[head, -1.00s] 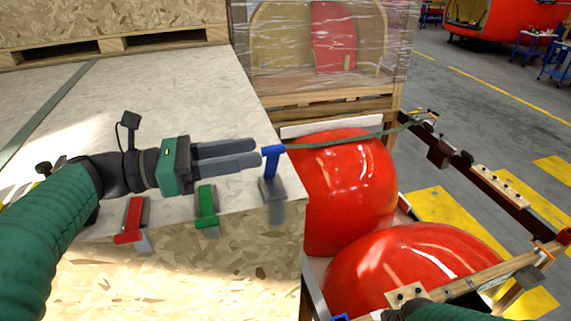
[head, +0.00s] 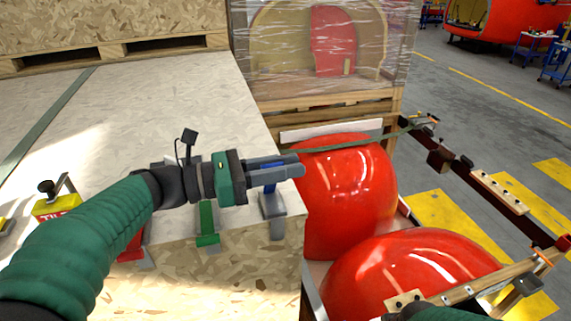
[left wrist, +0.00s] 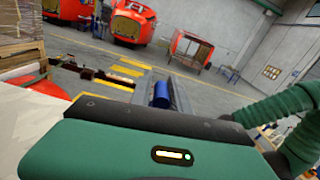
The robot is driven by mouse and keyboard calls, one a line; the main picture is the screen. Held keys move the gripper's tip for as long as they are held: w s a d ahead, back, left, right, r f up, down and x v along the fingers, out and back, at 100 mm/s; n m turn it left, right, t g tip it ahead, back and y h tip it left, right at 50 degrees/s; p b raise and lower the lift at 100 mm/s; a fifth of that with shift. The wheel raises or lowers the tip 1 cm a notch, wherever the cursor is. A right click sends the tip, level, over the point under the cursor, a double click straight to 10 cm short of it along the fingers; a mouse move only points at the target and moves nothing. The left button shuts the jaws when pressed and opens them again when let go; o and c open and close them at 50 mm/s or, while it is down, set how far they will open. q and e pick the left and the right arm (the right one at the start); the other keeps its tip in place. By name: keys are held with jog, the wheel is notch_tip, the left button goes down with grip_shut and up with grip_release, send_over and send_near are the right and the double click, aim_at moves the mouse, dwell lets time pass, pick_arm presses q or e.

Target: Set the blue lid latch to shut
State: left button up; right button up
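The blue lid latch (head: 271,189) is at the right front corner of the pale crate lid (head: 170,105). Its lower stem shows below my left gripper (head: 303,166), and its handle is largely hidden by the fingers. The left fingers reach over the latch from the left, one on either side of the handle. In the left wrist view the blue handle (left wrist: 161,94) shows between the grey fingers. I cannot tell whether they press on it. My right gripper is not in view; only a bit of green sleeve shows at the bottom edge.
A green latch (head: 207,222) and a partly hidden red latch (head: 132,248) sit along the same front edge. Large red nosecones (head: 345,190) stand just right of the crate, with a strap across one. A yellow-and-red box (head: 56,208) is at the left.

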pick_arm(q)
jog(key=shift+w+a, duration=0.1)
jog(key=shift+w, duration=0.05)
jog(key=shift+c, duration=1.1)
grip_shut()
jog(key=shift+r, duration=0.15)
